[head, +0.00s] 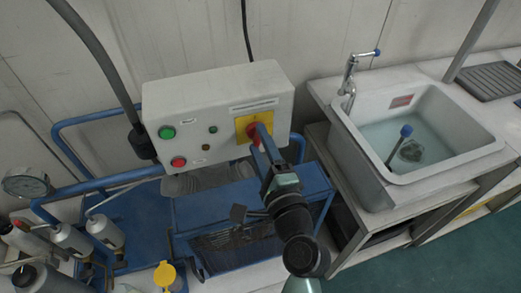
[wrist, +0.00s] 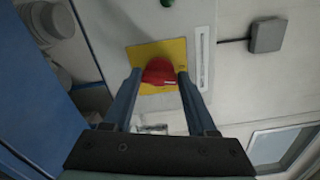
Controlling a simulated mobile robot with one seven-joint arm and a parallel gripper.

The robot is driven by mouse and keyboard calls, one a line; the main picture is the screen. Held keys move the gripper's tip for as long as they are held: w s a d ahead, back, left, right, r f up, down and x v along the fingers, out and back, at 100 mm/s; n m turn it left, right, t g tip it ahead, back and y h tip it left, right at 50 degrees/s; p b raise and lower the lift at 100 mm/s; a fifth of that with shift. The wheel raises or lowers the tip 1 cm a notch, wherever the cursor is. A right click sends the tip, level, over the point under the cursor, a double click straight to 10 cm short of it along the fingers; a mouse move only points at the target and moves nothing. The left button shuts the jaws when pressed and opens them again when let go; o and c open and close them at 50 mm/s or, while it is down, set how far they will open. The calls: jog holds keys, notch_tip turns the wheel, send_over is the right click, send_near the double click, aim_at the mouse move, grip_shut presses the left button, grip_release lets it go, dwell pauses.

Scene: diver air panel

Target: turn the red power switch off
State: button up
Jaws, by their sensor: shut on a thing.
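The red power switch (head: 254,131) is a rotary knob on a yellow plate (head: 241,122) at the right end of the white control box (head: 215,88). It also shows in the wrist view as a red knob (wrist: 160,71) on the yellow plate (wrist: 148,52). My gripper (head: 260,137) reaches up to the knob from the lower right. In the wrist view its two blue fingers (wrist: 159,75) stand on either side of the knob and are shut on it. The fingers hide part of the knob in the head view.
The box also carries a green button (head: 167,132) and a red button (head: 179,162). A blue tubular frame (head: 100,117) runs around the box. A sink (head: 400,130) with water stands at the right. Bottles (head: 104,231) and a gauge (head: 27,183) are at the left.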

jog(key=shift+f+n+b, duration=0.1)
jog(key=shift+n+b, duration=0.8)
jog(key=shift+n, duration=0.6)
jog(key=o, duration=1.4)
jog(key=shift+c, duration=0.2)
jog(key=b+v, duration=0.2)
jog(key=v, duration=1.1)
jog(key=shift+b, duration=0.35)
